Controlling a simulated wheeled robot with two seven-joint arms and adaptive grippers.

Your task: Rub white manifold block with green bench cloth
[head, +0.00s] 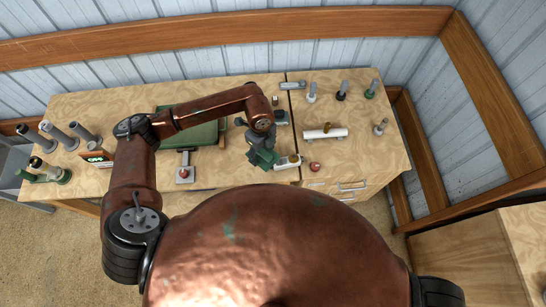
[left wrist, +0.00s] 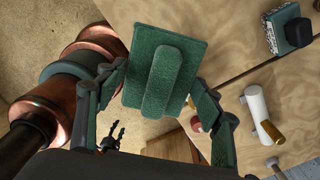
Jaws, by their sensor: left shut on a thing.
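My left gripper (head: 263,150) is shut on the green bench cloth (left wrist: 165,75), a thick pad with a raised rounded grip between the fingers. In the head view the cloth (head: 265,158) is at the table's front middle, partly covered by the gripper. A white cylinder with a brass stub (head: 324,133), which looks like the white manifold block, lies to the right of it, apart from the cloth; it also shows in the left wrist view (left wrist: 258,105). A small dark claw shape low in the left wrist view, perhaps my right gripper (left wrist: 116,133), is too small to read.
A second white piece (head: 289,161) lies close beside the cloth, with a red ball (head: 315,166) to its right. Several upright posts stand at the back right and left. A green mat (head: 190,133) lies left of the gripper.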

